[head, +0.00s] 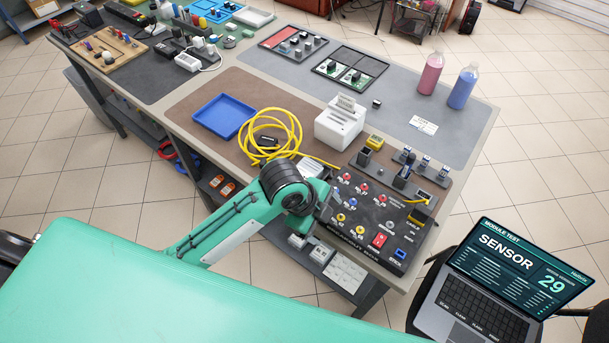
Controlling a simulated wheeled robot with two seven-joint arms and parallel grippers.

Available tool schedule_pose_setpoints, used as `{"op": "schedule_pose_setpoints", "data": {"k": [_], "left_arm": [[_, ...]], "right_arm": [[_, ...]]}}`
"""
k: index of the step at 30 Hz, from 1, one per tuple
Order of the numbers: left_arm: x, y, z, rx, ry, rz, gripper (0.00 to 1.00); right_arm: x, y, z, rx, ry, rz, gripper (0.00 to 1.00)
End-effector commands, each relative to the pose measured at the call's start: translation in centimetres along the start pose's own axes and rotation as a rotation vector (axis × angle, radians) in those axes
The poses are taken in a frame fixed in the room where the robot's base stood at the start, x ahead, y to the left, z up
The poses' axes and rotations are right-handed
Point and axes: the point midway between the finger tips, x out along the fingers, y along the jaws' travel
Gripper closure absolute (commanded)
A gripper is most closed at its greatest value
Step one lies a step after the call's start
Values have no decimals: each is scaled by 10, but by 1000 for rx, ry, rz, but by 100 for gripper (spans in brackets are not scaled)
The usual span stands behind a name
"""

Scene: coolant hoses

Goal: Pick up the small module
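I cannot tell for certain which thing is the small module. A small dark block (376,103) lies alone on the grey mat, right of the white device. A small yellow-topped block (374,141) stands nearer, behind the black test box (365,222). Dark upright pieces (402,177) stand at the box's back edge. One green arm of mine reaches in from the lower left. Its black joint is beside the box's left edge, and its wrist hides the gripper's fingers. No held object shows. My other gripper is out of view.
A yellow hose (272,135) lies coiled left of the white device (340,123), beside a blue tray (223,116). Pink (431,74) and blue (462,88) bottles stand at the right back. A laptop (500,285) reads "SENSOR 29". The grey mat's middle is mostly clear.

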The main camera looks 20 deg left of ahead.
Motion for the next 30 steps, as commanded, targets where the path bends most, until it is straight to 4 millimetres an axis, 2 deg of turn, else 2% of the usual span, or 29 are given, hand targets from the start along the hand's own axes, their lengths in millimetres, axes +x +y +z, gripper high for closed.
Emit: {"op": "schedule_pose_setpoints", "data": {"k": [1, 5, 11, 17, 21, 30], "left_arm": [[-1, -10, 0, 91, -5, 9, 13], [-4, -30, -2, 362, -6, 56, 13], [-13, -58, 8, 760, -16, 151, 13], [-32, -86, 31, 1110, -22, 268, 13], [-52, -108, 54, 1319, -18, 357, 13], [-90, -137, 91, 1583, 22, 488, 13]], "right_arm": [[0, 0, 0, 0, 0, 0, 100], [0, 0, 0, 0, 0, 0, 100], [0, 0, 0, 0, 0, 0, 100], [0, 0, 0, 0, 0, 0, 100], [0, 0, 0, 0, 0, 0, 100], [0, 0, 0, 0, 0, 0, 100]]}}
